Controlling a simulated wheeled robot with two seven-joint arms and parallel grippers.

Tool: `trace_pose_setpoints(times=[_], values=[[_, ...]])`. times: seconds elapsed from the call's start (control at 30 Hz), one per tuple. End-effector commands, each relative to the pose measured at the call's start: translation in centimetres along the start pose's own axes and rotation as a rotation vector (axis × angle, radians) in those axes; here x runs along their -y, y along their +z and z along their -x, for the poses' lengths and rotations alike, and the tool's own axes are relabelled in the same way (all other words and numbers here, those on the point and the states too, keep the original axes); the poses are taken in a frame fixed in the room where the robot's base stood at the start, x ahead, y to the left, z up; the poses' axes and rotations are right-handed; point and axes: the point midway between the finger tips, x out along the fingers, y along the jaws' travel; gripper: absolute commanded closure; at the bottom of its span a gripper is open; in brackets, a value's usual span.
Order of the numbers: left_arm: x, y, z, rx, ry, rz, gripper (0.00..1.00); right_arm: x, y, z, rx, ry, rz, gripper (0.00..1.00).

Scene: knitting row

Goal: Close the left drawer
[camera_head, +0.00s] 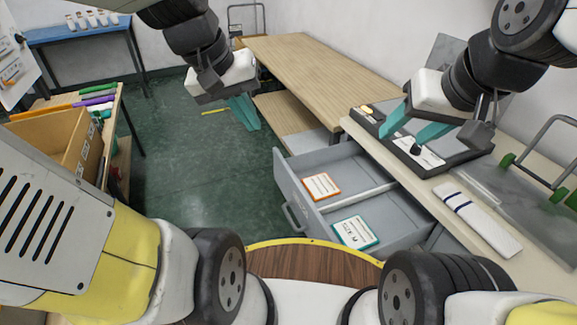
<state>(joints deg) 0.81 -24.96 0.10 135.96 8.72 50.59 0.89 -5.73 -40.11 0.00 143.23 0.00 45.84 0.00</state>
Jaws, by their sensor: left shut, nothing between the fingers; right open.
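A grey drawer (287,182) is pulled out from under the bench at centre right, with a bar handle (292,217) on its front. A pale strip runs across its inside, with an orange-edged card or box (321,186) on one side and a teal-edged one (355,231) on the other. I cannot tell whether a second drawer is there. My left gripper (248,113) is shut and empty, above the floor, beyond the drawer and apart from it. My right gripper (405,138) is open above the bench top, over a dark tray; contact is unclear.
The dark tray (452,157) and a white striped cloth or board (478,221) lie on the bench (374,146). A wooden table (309,64) stands behind. A shelf with a cardboard box (50,137) is at left. The green floor (205,170) left of the drawer is clear.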

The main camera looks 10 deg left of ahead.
Motion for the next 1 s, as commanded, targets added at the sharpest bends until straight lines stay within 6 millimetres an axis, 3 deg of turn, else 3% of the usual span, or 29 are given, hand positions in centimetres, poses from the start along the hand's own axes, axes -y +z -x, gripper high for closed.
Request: trace_pose_setpoints(times=[0.27, 0.47, 0.77, 1.0], values=[[1.6, -4.8, -6.8, 0.296, 0.121, 0.375, 1.00, 0.0, 0.0, 0.0, 0.000, 0.000, 0.000, 0.47], [4.0, -7.9, -12.6, 0.473, 0.239, 0.646, 1.00, 0.0, 0.0, 0.0, 0.000, 0.000, 0.000, 0.47], [9.6, -10.9, -22.6, 0.687, 0.470, 1.063, 1.00, 0.0, 0.0, 0.0, 0.000, 0.000, 0.000, 0.47], [15.5, -10.8, -31.4, 0.809, 0.702, 1.394, 1.00, 0.0, 0.0, 0.0, 0.000, 0.000, 0.000, 0.47]])
